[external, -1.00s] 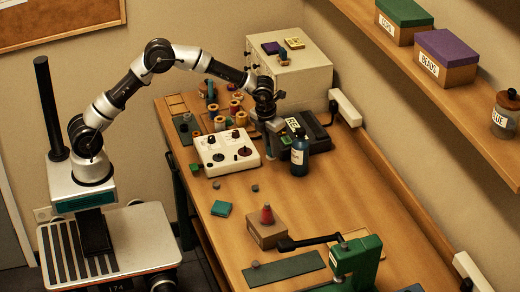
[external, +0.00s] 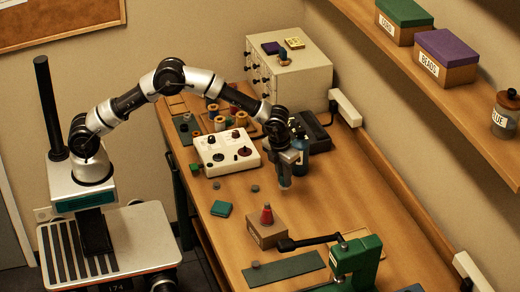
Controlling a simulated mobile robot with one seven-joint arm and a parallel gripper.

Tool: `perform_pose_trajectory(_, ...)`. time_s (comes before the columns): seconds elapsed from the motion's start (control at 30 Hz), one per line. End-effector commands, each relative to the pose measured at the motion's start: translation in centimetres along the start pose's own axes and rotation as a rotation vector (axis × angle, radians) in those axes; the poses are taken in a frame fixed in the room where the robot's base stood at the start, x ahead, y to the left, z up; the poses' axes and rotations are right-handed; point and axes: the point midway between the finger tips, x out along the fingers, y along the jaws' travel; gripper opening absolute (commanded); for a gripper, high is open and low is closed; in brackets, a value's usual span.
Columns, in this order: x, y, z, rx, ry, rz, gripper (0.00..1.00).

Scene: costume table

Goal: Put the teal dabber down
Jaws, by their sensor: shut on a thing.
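A white control box (external: 217,163) is to the left. Bare tabletop lies right.

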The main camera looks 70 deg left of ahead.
Motion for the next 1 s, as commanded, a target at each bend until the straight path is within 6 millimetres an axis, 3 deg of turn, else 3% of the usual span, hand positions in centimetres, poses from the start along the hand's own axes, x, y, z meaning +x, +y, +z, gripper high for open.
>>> perform_pose_trajectory(0.27, 3.5, 0.1, -0.6, 0.000, 0.002, 0.002, 0.00)
perform_pose_trajectory(0.63, 4.0, 0.1, -0.6, 0.000, 0.001, 0.001, 0.00)
perform_pose_trajectory(0.67, 3.9, 0.1, -0.6, 0.000, 0.001, 0.001, 0.20)
perform_pose_trajectory(0.77, 3.9, 0.1, -0.6, 0.000, 0.001, 0.001, 0.35)
perform_pose_trajectory(1.0, 3.8, 0.1, -0.6, 0.000, 0.001, 0.001, 0.35)
